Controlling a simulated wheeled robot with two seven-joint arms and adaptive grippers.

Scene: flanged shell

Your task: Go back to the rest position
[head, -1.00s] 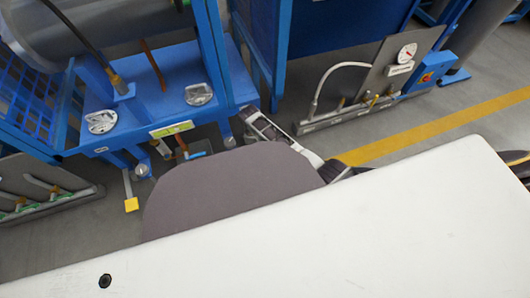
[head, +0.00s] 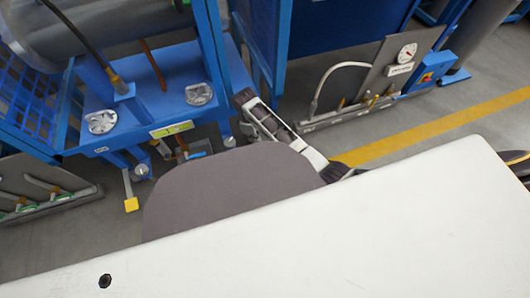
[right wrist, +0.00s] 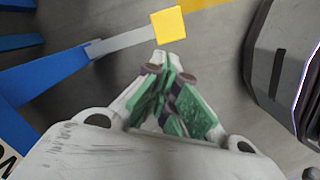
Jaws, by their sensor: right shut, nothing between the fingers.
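My right gripper (right wrist: 165,88) shows from behind in the right wrist view. Its green-padded fingers are close together, with nothing seen between them. It hangs over the grey floor, with a yellow block (right wrist: 168,25) beyond the fingertips in the picture. In the head view my right arm reaches out past my dark base toward the blue machine frame; its fingers cannot be made out clearly there. My left gripper is in neither view.
A blue machine frame (head: 165,105) stands at the upper left, close to my right arm. A gauge panel (head: 395,68) stands right of it. A yellow floor line (head: 440,124) crosses open grey floor at the right.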

